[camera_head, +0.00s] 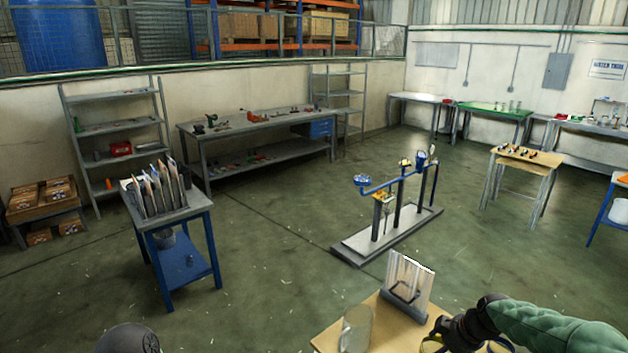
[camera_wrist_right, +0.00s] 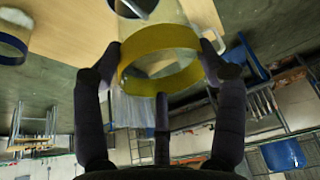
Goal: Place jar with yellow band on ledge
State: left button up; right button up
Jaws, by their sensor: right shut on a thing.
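My right gripper (camera_head: 443,336) is low at the right of the head view, by the edge of a light wooden table. In the right wrist view its fingers (camera_wrist_right: 160,60) are shut around the jar with the yellow band (camera_wrist_right: 155,43). The head view shows only a bit of the yellow band (camera_head: 432,346) at the bottom edge. The wrist view shows the jar in front of the wooden surface (camera_wrist_right: 75,25); whether it touches it I cannot tell. I cannot make out for sure which surface is the ledge. My left gripper is not in view.
A clear jar (camera_head: 356,330) stands on the wooden table (camera_head: 378,305). A clear upright panel on a dark base (camera_head: 405,308) stands near the gripper. A blue-banded jar (camera_wrist_right: 12,42) is at the wrist view's left. A blue cart (camera_head: 180,270) stands at left; floor between is clear.

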jog(key=shift+w+a+f+m, duration=0.3)
jog(key=shift+f, duration=0.25)
jog(key=shift+s+a, duration=0.1)
jog(key=shift+a, duration=0.3)
jog(key=s+a+f+m+h, duration=0.1)
jog(key=a+f+m, duration=0.15)
jog(key=a, duration=0.35)
jog(key=s+a+f+m+h, duration=0.1)
jog(key=s+a+m+h, duration=0.1)
jog(key=a+m, duration=0.3)
pick_arm(q)
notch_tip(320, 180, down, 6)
jog(key=b, duration=0.6)
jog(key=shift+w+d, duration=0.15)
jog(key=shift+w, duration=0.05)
pick_arm(e)
jog(key=s+f+n, duration=0.1)
jog(key=s+f, duration=0.3)
jog(key=f, duration=0.8)
jog(key=shift+s+a+t, duration=0.25)
jog(key=shift+a+t, duration=0.15)
